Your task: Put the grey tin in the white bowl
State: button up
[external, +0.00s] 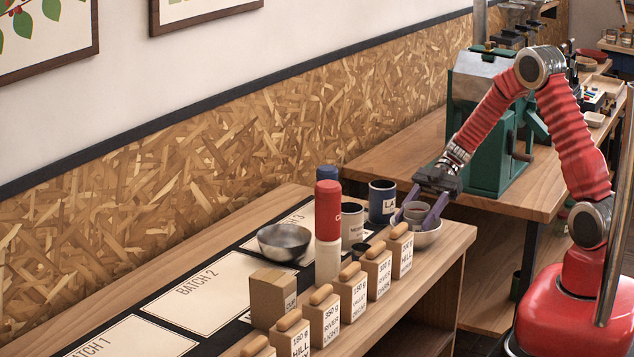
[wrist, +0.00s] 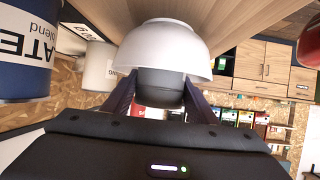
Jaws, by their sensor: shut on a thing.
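The grey tin (external: 414,211) is between the two fingers of my gripper (external: 419,217), which is shut on it.
Wooden blocks with labels, such as one at the right (external: 401,252), line the front edge. A tall red-topped bottle (external: 328,222) and a metal bowl (external: 284,240) are farther left.

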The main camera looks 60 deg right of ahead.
jog(key=o, duration=0.8)
jog(key=v, duration=1.2)
jog(key=shift+a+r, duration=0.1)
